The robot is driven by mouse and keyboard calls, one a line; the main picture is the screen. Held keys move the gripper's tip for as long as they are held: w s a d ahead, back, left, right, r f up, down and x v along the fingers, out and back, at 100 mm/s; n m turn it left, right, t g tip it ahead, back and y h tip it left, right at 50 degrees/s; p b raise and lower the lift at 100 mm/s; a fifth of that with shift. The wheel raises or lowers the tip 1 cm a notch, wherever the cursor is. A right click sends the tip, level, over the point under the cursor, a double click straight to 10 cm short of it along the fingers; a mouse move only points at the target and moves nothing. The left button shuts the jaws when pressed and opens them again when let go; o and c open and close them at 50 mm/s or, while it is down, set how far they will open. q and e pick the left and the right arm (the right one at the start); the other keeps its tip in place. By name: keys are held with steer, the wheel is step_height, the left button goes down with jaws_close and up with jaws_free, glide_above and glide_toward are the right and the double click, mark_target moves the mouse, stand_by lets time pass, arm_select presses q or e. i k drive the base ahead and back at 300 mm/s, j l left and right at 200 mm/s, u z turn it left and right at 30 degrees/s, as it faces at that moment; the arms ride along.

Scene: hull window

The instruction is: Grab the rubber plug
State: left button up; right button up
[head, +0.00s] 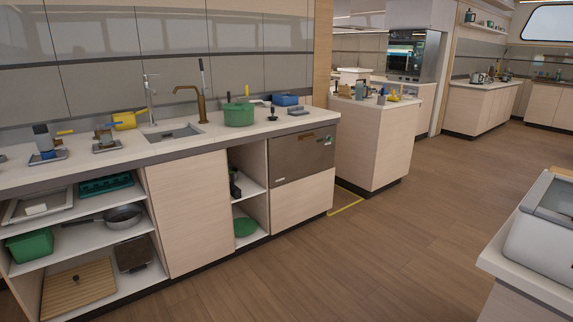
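I cannot make out the rubber plug for certain. A small dark object with an upright knob (272,114) stands on the counter right of the green pot (239,115); it is too small to tell what it is. The sink (172,134) is set in the counter below the taps, and no plug can be made out in it. Neither of my grippers is in view.
The long counter (110,157) has open shelves below, with a green bin (30,245) and a pan (124,216). An island (372,143) with small items stands beyond. A white counter (535,281) juts in at right. The wooden floor (380,245) between is clear.

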mark_target(272, 118)
steer(key=i, duration=2.35)
steer(key=l, duration=0.1)
